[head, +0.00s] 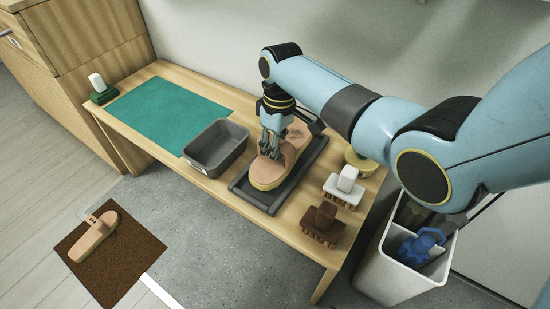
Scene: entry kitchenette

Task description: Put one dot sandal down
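A tan sandal (266,172) lies in the dark shallow tray (243,188) on the wooden bench. My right gripper (270,153) points down over the strap part of this sandal, with its fingers at or on it. I cannot tell whether the fingers are closed on it. Another tan sandal (93,237) with several dark dots on its strap lies on the brown mat (117,276) on the floor. Any dots on the sandal in the tray are hidden behind my gripper. My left gripper does not show.
On the bench (290,215) are a teal mat (165,115), an empty-looking grey bin (217,146), a green-based brush (101,90), a white brush (345,186), a brown brush (321,224) and a round tin (361,163). A white bin (397,280) holding a blue object (420,247) stands at right.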

